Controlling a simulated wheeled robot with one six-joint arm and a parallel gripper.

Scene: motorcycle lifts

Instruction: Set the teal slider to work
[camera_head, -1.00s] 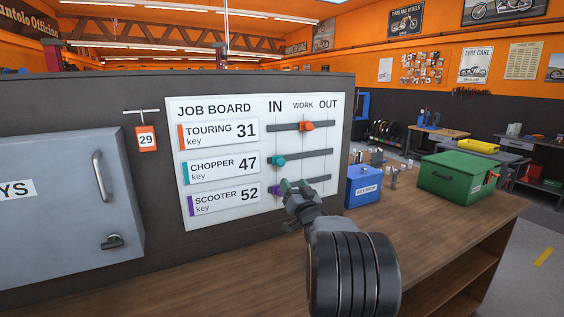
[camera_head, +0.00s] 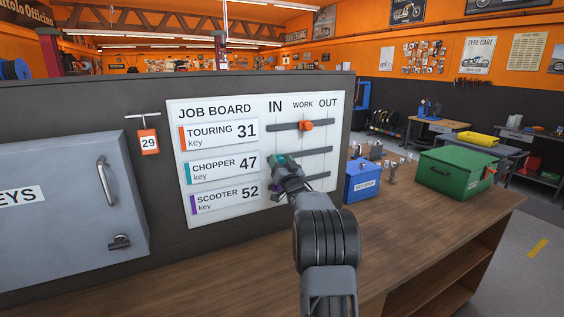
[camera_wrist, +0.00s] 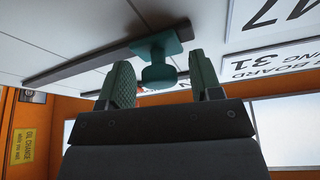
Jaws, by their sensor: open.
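The job board (camera_head: 222,222) has three rows, each with a slot and a slider, under the headings IN, WORK and OUT. The teal slider is in the CHOPPER 47 row at the IN end. It is mostly hidden by my gripper (camera_head: 284,163) in the head view. In the wrist view the teal slider (camera_wrist: 158,72) shows its round knob between my two open fingers (camera_wrist: 160,82), with a gap on each side. The slot (camera_wrist: 75,67) runs off to the left there. The orange slider (camera_head: 306,126) stands at WORK in the TOURING 31 row.
The purple slider (camera_head: 274,189) is partly seen just below my gripper, at the IN side. A blue box (camera_head: 362,183) and a green box (camera_head: 455,176) stand on the bench to the right. A grey key cabinet (camera_head: 65,215) is at left.

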